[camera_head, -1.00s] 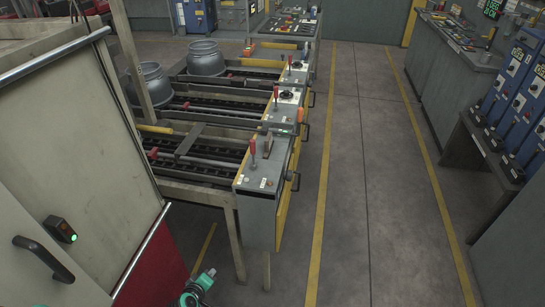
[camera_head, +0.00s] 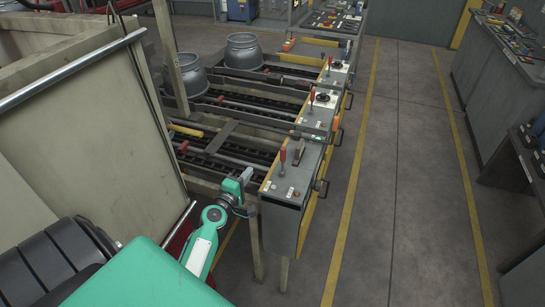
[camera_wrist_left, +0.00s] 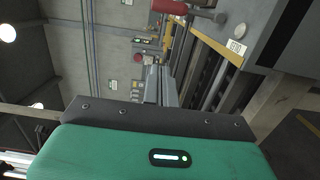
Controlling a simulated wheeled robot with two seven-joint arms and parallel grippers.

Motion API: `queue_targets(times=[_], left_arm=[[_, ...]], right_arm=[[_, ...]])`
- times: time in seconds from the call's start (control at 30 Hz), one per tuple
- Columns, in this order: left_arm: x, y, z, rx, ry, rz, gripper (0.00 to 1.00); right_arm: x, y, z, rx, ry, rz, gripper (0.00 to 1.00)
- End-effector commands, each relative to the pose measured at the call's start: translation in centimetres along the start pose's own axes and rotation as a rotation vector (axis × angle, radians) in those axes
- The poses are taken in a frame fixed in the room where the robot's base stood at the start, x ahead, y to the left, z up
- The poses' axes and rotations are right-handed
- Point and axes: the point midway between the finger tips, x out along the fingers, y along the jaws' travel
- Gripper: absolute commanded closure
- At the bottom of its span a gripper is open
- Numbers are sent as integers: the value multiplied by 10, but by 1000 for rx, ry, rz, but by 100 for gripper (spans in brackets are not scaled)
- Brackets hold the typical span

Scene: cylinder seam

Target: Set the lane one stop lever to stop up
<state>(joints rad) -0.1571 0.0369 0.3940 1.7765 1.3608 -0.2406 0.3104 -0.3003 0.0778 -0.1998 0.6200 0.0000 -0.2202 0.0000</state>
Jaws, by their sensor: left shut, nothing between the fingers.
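Three red-handled levers stand upright on the lane-end control boxes. The nearest lever (camera_head: 282,156) is on the nearest box (camera_head: 288,186); the others are the middle lever (camera_head: 312,98) and the far lever (camera_head: 329,66). I cannot read which is lane one. My left gripper (camera_head: 247,174) is shut and empty, just left of the nearest box and apart from its lever. In the left wrist view, a red lever handle (camera_wrist_left: 168,6) lies sideways at the top, beside a labelled grey panel (camera_wrist_left: 262,22). My right gripper is not in view.
Two grey pots, the nearer (camera_head: 186,80) and the farther (camera_head: 243,52), stand on the roller lanes. A large beige cabinet (camera_head: 85,120) fills the left. A wooden post (camera_head: 255,240) stands below the nearest box. The aisle floor (camera_head: 400,170) at right is clear.

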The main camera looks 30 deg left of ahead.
Motion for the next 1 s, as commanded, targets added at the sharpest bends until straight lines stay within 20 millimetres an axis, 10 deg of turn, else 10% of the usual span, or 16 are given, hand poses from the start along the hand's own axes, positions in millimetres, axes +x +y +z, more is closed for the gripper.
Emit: queue_targets(times=[0.7,1.0], left_arm=[[102,1,0,-1,0,0,100],[109,0,36,0,-1,-2,100]], right_arm=[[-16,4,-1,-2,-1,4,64],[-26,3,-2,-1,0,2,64]])
